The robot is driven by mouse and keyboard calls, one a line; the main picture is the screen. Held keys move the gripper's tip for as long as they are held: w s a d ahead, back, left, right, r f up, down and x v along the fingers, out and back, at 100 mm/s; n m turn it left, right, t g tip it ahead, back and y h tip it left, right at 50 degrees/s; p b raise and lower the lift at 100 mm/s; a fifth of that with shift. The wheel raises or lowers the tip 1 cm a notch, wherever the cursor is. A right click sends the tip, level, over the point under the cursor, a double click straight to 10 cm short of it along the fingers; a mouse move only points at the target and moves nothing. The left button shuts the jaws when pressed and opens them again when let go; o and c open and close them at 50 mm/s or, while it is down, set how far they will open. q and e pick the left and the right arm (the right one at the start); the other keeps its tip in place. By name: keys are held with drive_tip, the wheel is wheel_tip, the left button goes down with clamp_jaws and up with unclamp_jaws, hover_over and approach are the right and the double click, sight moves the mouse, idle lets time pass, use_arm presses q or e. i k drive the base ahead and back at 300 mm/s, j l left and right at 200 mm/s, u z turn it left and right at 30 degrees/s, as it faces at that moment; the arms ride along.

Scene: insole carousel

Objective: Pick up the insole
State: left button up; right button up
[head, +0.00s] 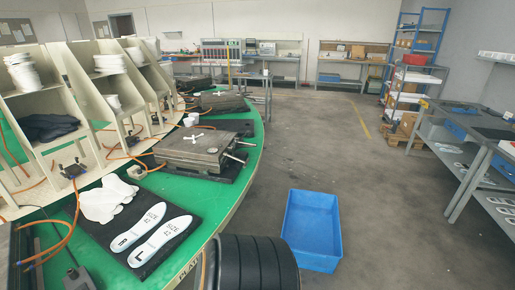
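Two white insoles lie flat side by side on a black mat (95,232) on the green carousel table at the lower left. The left one (138,228) is marked "R" and "SIZE 42". The right one (160,240) is marked "L" and "SIZE 42". They lie close together at a slant, with nothing on top of them. A crumpled white piece (108,200) lies on the same mat, to the left of the insoles. Neither of my grippers can be made out in the head view, and nothing touches the insoles.
A metal press block (190,148) stands on the green table (190,196) behind the mat. Beige shelf dividers (85,100) rise at the left, with orange hoses near them. A blue bin (312,228) stands on the floor at right. A dark ribbed cylinder (250,265) shows at bottom centre.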

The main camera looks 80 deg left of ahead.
sight(142, 254)
drive_tip(key=u, duration=3.65)
